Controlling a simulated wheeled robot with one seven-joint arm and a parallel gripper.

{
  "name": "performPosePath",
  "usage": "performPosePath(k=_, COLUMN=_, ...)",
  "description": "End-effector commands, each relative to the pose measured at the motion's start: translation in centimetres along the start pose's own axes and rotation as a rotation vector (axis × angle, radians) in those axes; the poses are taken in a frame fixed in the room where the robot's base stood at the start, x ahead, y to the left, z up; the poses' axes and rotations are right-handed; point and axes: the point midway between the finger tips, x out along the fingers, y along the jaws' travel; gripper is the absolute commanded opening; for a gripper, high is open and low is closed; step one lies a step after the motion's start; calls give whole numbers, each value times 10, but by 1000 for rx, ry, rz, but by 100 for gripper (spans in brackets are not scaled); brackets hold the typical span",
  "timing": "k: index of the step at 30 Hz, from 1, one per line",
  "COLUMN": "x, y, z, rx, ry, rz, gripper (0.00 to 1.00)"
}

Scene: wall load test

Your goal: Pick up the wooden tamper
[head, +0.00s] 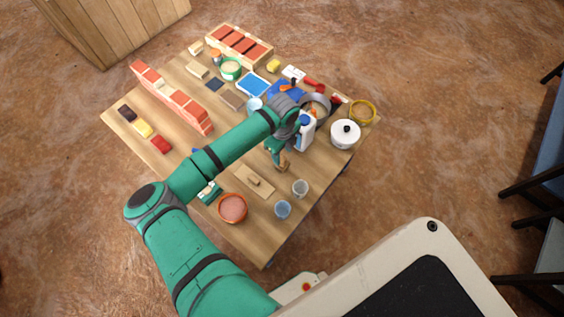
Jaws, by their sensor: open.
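A small brown wooden piece (284,165), which looks like the wooden tamper, stands on the table (310,172) just below my gripper (279,153). My gripper hangs over the right half of the table and points down. It is open, and its fingers partly hide the wooden piece. I cannot tell whether they are around it or touching it. A flat wooden board with a small handle (254,182) lies just below and left of the gripper in the head view.
A blue-and-white container (306,131) stands close right of my gripper. A white lidded pot (345,134) is farther right. A low brick wall (172,98) stands at left.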

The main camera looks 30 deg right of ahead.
Motion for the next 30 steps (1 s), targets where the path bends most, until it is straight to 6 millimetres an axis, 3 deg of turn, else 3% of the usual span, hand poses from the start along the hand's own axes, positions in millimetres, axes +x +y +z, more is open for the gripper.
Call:
performPosePath(k=15, x=58, y=-2, z=3, rx=0, ry=1, rz=0, gripper=44)
performPosePath(k=25, x=64, y=-2, z=3, rx=0, ry=0, rz=-2, gripper=44)
performPosePath(k=30, x=64, y=-2, z=3, rx=0, ry=0, rz=-2, gripper=3)
